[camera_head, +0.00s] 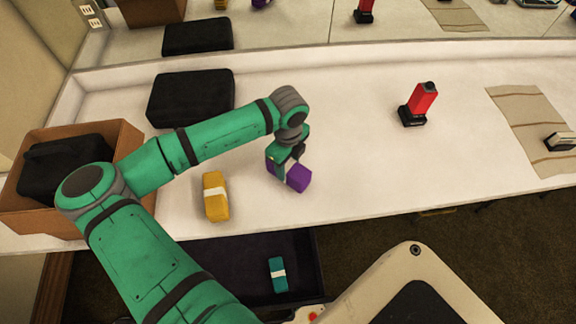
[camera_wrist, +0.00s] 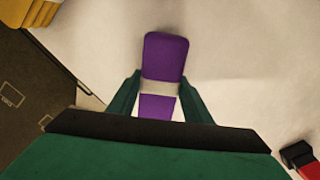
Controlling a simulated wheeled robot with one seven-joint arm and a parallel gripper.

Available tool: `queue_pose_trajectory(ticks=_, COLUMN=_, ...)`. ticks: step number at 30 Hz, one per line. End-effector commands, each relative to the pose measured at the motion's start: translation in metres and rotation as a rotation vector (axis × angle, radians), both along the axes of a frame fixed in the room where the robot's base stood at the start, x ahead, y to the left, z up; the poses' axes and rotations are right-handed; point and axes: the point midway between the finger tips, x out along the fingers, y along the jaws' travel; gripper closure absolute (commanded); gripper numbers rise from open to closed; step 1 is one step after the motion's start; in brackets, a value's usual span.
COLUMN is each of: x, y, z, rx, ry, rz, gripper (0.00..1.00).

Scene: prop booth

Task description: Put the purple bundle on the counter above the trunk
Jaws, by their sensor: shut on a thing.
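The purple bundle (camera_head: 299,178) has a pale band round its middle. It also shows in the wrist view (camera_wrist: 165,57), between my two fingers. My gripper (camera_head: 287,167) is shut on it at the band, with a finger on each side; the gripper also shows in the wrist view (camera_wrist: 159,92). The bundle is over the white counter (camera_head: 345,150), near its front part. Whether its underside touches the counter, I cannot tell. The dark open trunk (camera_head: 222,254) is below the counter's front edge, with a teal bundle (camera_head: 278,274) inside.
A yellow bundle (camera_head: 215,196) stands on the counter left of my gripper. A black case (camera_head: 190,97) lies behind it. A brown box (camera_head: 124,140) holding a black item is at the left. A red-and-black object (camera_head: 419,104) and a beige cloth (camera_head: 520,115) are right. A mirror runs behind.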

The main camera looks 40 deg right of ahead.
Motion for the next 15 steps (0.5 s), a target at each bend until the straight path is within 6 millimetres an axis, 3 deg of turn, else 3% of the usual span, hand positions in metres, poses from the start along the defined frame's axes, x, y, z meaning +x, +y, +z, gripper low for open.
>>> queue_pose_trajectory(ticks=3, x=0.0003, y=0.0001, z=-0.0108, rx=-0.001, ry=-0.001, rz=0.000, gripper=0.83)
queue_pose_trajectory(ticks=14, x=0.0001, y=0.0002, z=-0.0140, rx=-0.001, ry=0.000, rz=0.000, gripper=0.83)
queue_pose_trajectory(ticks=15, x=0.0003, y=0.0004, z=-0.0143, rx=-0.001, ry=-0.001, rz=0.000, gripper=0.50)
